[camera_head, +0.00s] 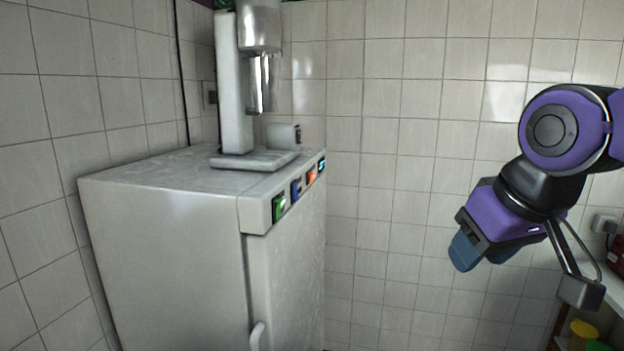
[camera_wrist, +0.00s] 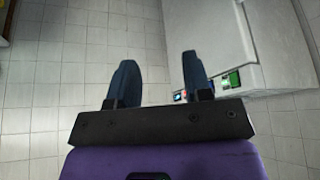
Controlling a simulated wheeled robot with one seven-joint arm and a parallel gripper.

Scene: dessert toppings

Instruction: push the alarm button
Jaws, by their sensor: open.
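A row of small controls sits on the front panel of a white cabinet (camera_head: 160,230): a green button (camera_head: 279,207), a blue button (camera_head: 296,188), an orange-red button (camera_head: 311,176) and a small lit display (camera_head: 322,165). I cannot tell from any label which is the alarm button. My gripper (camera_head: 482,256) hangs in the air to the right of the cabinet, well apart from the panel, and is empty. In the wrist view the fingers of my gripper (camera_wrist: 159,62) are spread, with the green button (camera_wrist: 233,80) beyond the right finger.
A grey and steel drink mixer (camera_head: 235,90) stands on the cabinet top. The cabinet door has a handle (camera_head: 257,335). A shelf with yellow (camera_head: 582,335) and red items (camera_head: 617,257) is at the lower right. The space between cabinet and gripper looks clear before the tiled wall.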

